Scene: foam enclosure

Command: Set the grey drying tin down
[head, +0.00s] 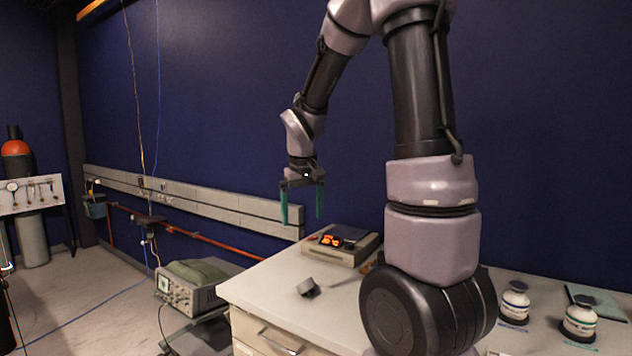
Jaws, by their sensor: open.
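A small grey object with a dark side, which looks like the grey drying tin (308,287), rests on the white bench top (262,284) near its left part. It is small in the head view, and I cannot tell for sure which way up it sits. My gripper (302,216) points down with its two teal fingers apart and nothing between them. It hangs in the air above the tin in the picture, clear of it.
A beige device with a lit orange display (341,243) stands at the back of the bench, behind the tin. Two white jars (514,302) (579,320) stand at the right. An oscilloscope (192,290) stands left of the bench. Bare bench top surrounds the tin.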

